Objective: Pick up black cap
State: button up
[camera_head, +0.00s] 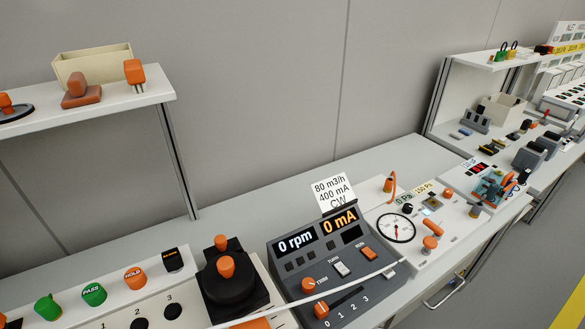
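A black cap (173,259) with small orange lettering, too small to read, stands at the back right of a white panel at the lower left. An orange cap marked HOLD (135,277) and a green cap marked PASS (94,293) stand in a row to its left. Another green cap (48,307) is farther left. My gripper is not in view.
Dark round spots numbered 2 and 3 (172,311) lie in front of the caps. A black round device with orange knobs (228,280) stands close to the right. A grey rpm console (330,265) is beyond it. A white shelf (90,108) overhangs the back left.

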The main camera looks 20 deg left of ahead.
aim_at(229, 279)
jog(key=j+u, duration=0.1)
jog(key=u, duration=1.45)
jog(key=i+l, duration=0.05)
